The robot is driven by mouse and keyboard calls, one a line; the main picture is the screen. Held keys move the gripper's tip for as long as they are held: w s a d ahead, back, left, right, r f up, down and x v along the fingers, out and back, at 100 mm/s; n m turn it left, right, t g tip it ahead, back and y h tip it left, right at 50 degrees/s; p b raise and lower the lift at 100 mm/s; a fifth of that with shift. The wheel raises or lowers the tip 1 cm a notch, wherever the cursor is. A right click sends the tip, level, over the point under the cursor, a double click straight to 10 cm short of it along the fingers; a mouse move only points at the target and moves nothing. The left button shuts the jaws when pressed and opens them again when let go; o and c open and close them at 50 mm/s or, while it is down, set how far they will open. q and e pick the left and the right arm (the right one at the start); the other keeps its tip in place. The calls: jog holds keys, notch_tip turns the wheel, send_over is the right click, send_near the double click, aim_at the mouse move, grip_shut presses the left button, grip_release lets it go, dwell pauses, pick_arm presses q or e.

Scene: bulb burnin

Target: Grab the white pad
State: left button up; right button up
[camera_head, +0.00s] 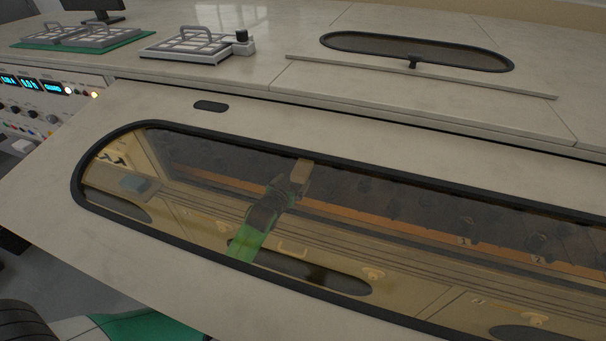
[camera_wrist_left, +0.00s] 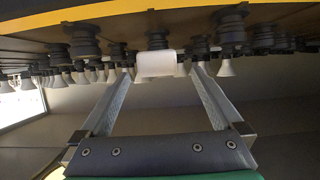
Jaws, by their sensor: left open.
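The white pad (camera_wrist_left: 157,65) shows in the left wrist view as a small pale block with rounded edges, hanging below the dark row overhead. My left gripper (camera_wrist_left: 157,75) is open, its two metal fingers spread on either side of the pad. I cannot tell whether either finger touches it. In the head view my left gripper (camera_head: 287,187) is seen through the tinted window, dark with a green sleeve behind it. A pale tan piece sits at its far end; I cannot tell whether that is the pad or the fingers. My right gripper is in neither view.
Several dark sockets with white bulbs (camera_wrist_left: 227,68) hang close on both sides of the pad, under an orange-edged beam (camera_wrist_left: 130,12). The dark window frame (camera_head: 330,167) bounds the chamber. Trays with handles (camera_head: 190,45) stand on the bench top.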

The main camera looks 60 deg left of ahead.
pick_arm(q)
jog(key=shift+w+a+f, duration=0.2)
jog(key=shift+w+f, duration=0.05)
jog(key=shift+w+a+f, duration=0.1)
jog(key=shift+w+f, duration=0.05)
jog(key=b+x, duration=0.4)
jog(key=shift+w, duration=0.25)
jog(key=shift+w+a, duration=0.2)
jog(key=shift+a, duration=0.05)
jog(key=shift+c, duration=0.4)
jog(key=c, duration=1.3)
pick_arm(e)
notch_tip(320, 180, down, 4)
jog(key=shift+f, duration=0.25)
pick_arm(q)
jog(key=shift+r, duration=0.25)
